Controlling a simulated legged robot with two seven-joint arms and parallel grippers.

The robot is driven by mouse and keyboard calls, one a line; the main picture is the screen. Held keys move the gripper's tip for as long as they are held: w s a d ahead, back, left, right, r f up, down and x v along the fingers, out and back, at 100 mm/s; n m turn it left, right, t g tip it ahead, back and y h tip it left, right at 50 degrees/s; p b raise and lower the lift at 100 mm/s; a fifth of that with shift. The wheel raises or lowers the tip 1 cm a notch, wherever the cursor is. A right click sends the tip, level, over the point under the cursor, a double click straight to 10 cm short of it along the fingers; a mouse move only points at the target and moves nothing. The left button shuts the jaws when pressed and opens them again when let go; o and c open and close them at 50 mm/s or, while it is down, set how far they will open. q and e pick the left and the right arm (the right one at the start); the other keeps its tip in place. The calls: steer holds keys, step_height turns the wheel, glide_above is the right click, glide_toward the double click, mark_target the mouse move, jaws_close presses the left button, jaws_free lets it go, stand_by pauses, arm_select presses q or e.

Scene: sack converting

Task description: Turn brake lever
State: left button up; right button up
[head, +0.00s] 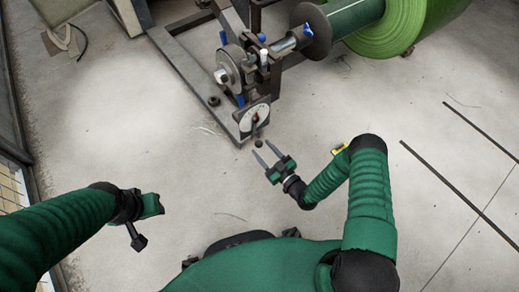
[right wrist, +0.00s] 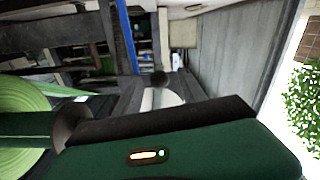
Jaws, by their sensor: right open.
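A brake unit with a round white dial (head: 254,117) stands on the dark machine frame at top centre in the head view. A small black knob (head: 258,144), which looks like the brake lever's end, shows just below the dial. The knob also shows in the right wrist view (right wrist: 159,79), in front of a pale round face (right wrist: 165,98). The lever's shaft is hard to make out. My right gripper (head: 261,147) is open, its two fingers pointing at the knob; contact cannot be told. My left gripper (head: 151,205) is at the left, away from the unit; its fingers are unclear.
A large green roll (head: 425,25) sits on a shaft at the top right. The dark frame (head: 190,70) runs from top left toward the dial. Dark strips (head: 455,185) lie on the floor at right. The concrete floor between my arms is clear.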

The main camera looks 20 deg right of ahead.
steer(key=shift+b+x, duration=0.35)
steer(key=shift+x, duration=0.8)
steer(key=shift+w, duration=0.2)
jaws_close()
stand_by(0.3)
